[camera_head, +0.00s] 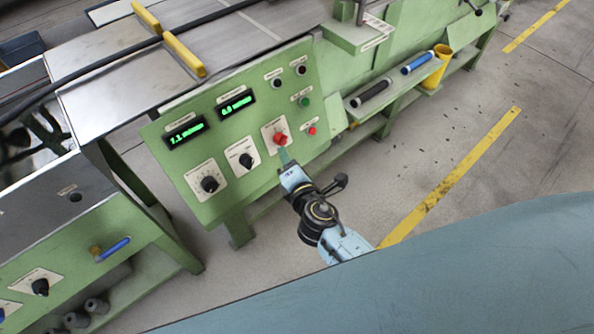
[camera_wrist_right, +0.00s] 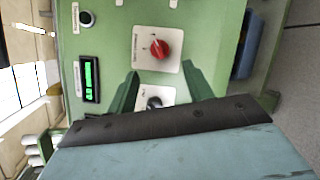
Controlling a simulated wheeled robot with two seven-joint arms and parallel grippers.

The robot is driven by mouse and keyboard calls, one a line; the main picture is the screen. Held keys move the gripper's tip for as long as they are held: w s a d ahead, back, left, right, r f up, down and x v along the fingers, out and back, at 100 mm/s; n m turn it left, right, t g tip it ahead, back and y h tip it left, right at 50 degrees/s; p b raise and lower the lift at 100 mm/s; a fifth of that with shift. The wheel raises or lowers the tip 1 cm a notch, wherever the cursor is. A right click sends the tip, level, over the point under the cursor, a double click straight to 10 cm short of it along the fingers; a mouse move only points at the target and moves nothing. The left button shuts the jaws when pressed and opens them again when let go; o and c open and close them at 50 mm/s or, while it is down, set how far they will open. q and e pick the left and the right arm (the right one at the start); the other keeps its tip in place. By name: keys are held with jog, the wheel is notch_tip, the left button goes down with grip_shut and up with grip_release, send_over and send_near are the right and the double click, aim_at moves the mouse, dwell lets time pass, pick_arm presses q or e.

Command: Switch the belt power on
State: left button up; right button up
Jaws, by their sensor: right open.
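A red rotary knob (camera_head: 280,139) sits on a white plate on the green control panel (camera_head: 222,190). It also shows in the right wrist view (camera_wrist_right: 159,49), its label too small to read for sure. My right gripper (camera_head: 284,157) is just in front of this knob in the head view. In the right wrist view its two green fingers (camera_wrist_right: 160,78) are open and apart, with nothing between them; the red knob lies beyond the tips. A black knob (camera_head: 246,160) shows beside the red one, and partly behind my gripper in the wrist view. My left gripper is not in view.
The panel also has another black knob (camera_head: 209,184), two green-lit displays (camera_head: 186,132), a green button (camera_head: 305,102) and a small red button (camera_head: 312,131). A shelf (camera_head: 350,110) with a black and a blue cylinder and a yellow cup (camera_head: 436,70) stands at right. Floor in front is clear.

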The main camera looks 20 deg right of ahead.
jog(key=v, duration=0.5)
jog(key=shift+s, duration=0.25)
